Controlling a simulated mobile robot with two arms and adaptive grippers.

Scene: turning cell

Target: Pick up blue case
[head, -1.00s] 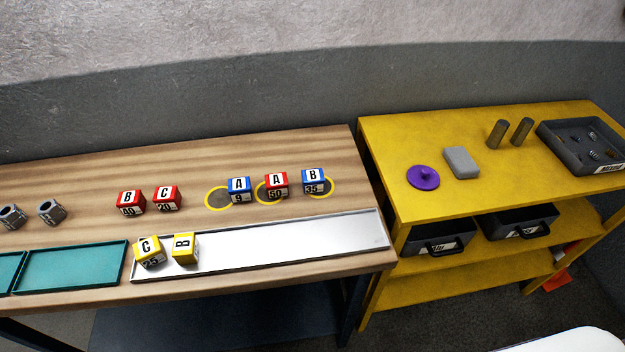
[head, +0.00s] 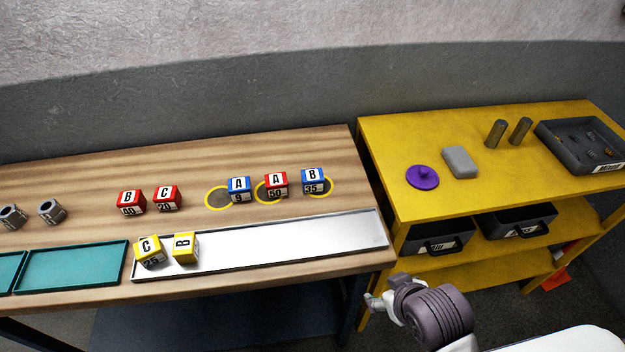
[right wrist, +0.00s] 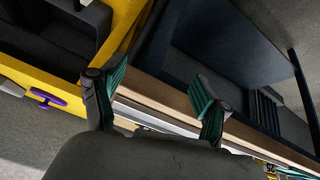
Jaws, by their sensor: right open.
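Two blue cases stand on the wooden table in the head view. The blue case marked A 9 (head: 239,190) is by the left yellow ring. The blue case marked B 35 (head: 313,181) is at the right yellow ring. My right arm shows low in the head view, in front of the gap between the tables, well away from the blue cases. In the right wrist view my right gripper (right wrist: 158,88) is open, with nothing between its green-padded fingers. My left gripper is out of view.
A red case (head: 277,184) stands between the blue ones. Two more red cases (head: 131,203) stand left. Two yellow cases (head: 149,252) are on the silver tray (head: 300,245). The yellow bench (head: 395,150) at right holds a purple knobbed disc (head: 423,177) and a grey block (head: 461,162).

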